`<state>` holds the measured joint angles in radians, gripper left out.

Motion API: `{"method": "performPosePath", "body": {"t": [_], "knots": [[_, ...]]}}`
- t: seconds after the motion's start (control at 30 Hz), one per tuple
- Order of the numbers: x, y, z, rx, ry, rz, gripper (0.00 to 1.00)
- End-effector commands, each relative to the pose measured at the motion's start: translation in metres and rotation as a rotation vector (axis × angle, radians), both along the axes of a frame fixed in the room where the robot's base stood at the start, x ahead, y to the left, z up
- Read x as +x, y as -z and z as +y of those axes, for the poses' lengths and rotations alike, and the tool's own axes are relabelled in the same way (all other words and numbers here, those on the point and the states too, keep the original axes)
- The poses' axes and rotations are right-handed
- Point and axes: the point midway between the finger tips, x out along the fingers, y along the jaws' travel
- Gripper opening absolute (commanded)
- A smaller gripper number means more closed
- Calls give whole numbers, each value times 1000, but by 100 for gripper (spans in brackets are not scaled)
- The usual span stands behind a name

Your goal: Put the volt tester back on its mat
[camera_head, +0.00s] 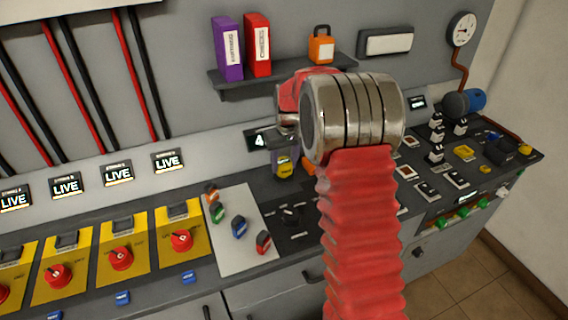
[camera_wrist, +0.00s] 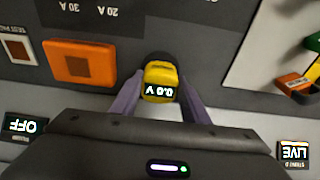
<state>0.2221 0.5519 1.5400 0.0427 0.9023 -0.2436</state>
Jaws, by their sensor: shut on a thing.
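The volt tester (camera_wrist: 160,76) is a small yellow device with a dark end and a display reading 0.0 V. My gripper (camera_wrist: 158,92) is shut on it, one purple finger on each side, in the wrist view. In the head view the tester (camera_head: 285,171) shows as a small yellow patch at my gripper (camera_head: 284,158), left of my red-sleeved arm, over the back of the bench. I cannot tell whether the tester touches the surface below. I cannot surely make out its mat; my arm hides part of the bench.
A pale board (camera_head: 238,228) with several coloured tags lies to the left. Yellow panels with red knobs (camera_head: 121,258) stand further left. An orange block (camera_wrist: 80,63) is beside the tester in the wrist view. A shelf (camera_head: 243,84) with binders hangs above. Switchgear (camera_head: 437,153) fills the right.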

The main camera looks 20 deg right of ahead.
Motion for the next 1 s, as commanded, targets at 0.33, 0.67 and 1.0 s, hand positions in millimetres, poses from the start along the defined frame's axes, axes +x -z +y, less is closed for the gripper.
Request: {"method": "performPosePath", "body": {"t": [0.33,0.67,1.0], "knots": [[0,2,0,0,0,0,23],[0,2,0,0,0,1,60],[0,-4,-1,-1,1,-1,60]]}}
